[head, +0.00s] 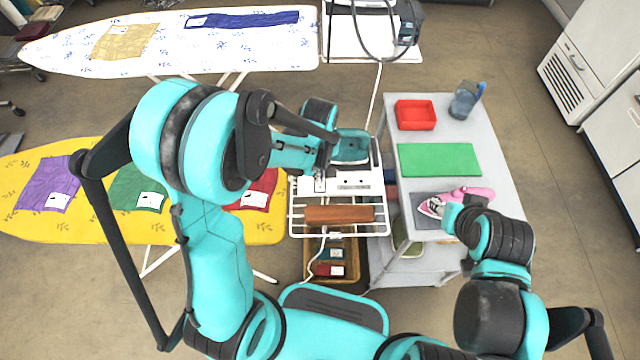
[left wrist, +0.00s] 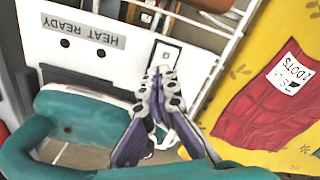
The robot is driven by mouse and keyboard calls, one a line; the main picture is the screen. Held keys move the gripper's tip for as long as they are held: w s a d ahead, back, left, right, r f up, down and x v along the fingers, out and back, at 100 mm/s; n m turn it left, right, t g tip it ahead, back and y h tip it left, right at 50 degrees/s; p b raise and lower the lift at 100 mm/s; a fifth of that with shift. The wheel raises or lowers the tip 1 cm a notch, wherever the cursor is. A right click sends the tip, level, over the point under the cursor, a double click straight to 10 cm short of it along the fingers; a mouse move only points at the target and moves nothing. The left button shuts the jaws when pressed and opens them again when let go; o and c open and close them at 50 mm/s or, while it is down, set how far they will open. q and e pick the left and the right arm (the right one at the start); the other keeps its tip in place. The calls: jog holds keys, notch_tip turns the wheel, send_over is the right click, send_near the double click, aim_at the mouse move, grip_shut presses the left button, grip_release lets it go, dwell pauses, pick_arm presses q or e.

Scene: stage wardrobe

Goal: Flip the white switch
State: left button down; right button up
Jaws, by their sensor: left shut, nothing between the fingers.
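The white switch (left wrist: 166,52) sits on a pale plate at the end of a white panel (left wrist: 105,58), beside a "HEAT READY" label (left wrist: 83,32). My left gripper (left wrist: 165,76) is shut and empty, its fingertips right at the lower part of the switch plate. Whether they touch it, I cannot tell. In the head view, the left gripper (head: 321,172) is over the left end of the panel (head: 365,178) and partly hides the switch. My right arm's end (head: 462,217) is over the grey cart, and its fingers are not clear.
A teal iron (head: 351,146) rests behind the panel on a white wire rack (head: 297,222). A yellow ironing board (head: 90,226) with folded cloths stands left.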

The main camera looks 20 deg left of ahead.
pick_arm(q)
jog(key=shift+r, duration=0.1)
jog(key=shift+r+p, duration=2.65)
jog(key=shift+r, duration=0.8)
jog(key=s+a+r+m+t+b, duration=0.1)
jog(key=s+a+r+m+t, duration=0.1)
jog(key=s+r+m+t, duration=0.1)
jog(key=s+a+r+m+t, duration=0.2)
jog(key=s+r+m+t, duration=0.2)
jog(key=r, duration=0.6)
jog(key=s+m, duration=0.2)
jog(key=s, duration=0.1)
jog(key=shift+s+a+b, duration=0.15)
jog(key=shift+a+b, duration=0.2)
jog(key=shift+f, duration=0.1)
